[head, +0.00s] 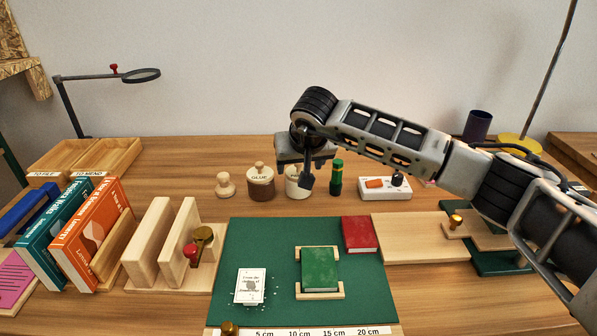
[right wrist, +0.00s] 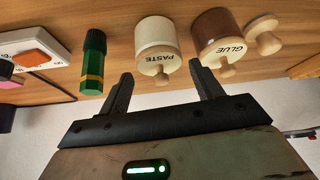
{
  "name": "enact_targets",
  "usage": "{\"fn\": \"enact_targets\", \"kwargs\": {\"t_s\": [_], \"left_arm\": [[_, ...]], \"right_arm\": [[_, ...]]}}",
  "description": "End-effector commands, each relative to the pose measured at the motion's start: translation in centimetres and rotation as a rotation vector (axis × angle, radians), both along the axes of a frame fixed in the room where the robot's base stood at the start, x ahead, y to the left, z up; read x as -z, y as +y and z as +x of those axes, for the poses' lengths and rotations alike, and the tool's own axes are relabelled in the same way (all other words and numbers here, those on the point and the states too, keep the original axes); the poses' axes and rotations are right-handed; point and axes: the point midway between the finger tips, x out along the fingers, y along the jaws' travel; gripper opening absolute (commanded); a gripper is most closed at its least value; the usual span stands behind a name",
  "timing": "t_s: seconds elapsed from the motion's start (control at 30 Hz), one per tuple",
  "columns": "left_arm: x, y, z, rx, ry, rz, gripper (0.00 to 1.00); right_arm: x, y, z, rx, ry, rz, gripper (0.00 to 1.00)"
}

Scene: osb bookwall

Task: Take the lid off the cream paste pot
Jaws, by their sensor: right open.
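The cream paste pot (head: 292,190) stands on the desk behind the green mat, partly hidden by my right gripper (head: 306,182). In the right wrist view the cream paste pot (right wrist: 157,35) shows upside down. Its lid (right wrist: 155,63) is on, marked PASTE, with a round wooden knob (right wrist: 162,79). My right gripper (right wrist: 160,70) is open and empty, its two fingers apart on either side of the knob in the picture. I cannot tell how far the fingertips are from the lid. My left gripper is not in view.
The brown glue pot (head: 261,187) and a wooden stamp (head: 225,186) stand left of the paste pot. A green tube (head: 337,178) and a white switch box (head: 385,188) stand to its right. The green mat (head: 250,235) in front holds books.

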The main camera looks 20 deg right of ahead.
Motion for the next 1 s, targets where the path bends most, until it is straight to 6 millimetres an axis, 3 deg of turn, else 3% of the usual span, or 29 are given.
{"fn": "enact_targets", "kwargs": {"t_s": [0.1, 0.33, 0.47, 0.83, 1.0], "left_arm": [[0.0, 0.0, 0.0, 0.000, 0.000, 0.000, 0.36], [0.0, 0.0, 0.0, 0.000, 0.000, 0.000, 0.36], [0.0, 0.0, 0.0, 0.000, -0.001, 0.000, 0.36], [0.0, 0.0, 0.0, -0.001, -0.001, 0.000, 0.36], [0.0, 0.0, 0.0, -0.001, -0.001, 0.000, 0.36]], "right_arm": [[0.9, -0.1, 0.5, 0.001, 0.001, 0.001, 0.65], [1.0, 0.0, 0.7, -0.001, -0.001, 0.001, 0.65], [1.0, -0.1, 0.6, -0.001, -0.001, 0.001, 0.32], [0.8, -0.1, 0.7, -0.001, -0.002, 0.001, 0.32], [-0.2, -0.1, 0.7, -0.001, -0.005, 0.000, 0.32]]}}
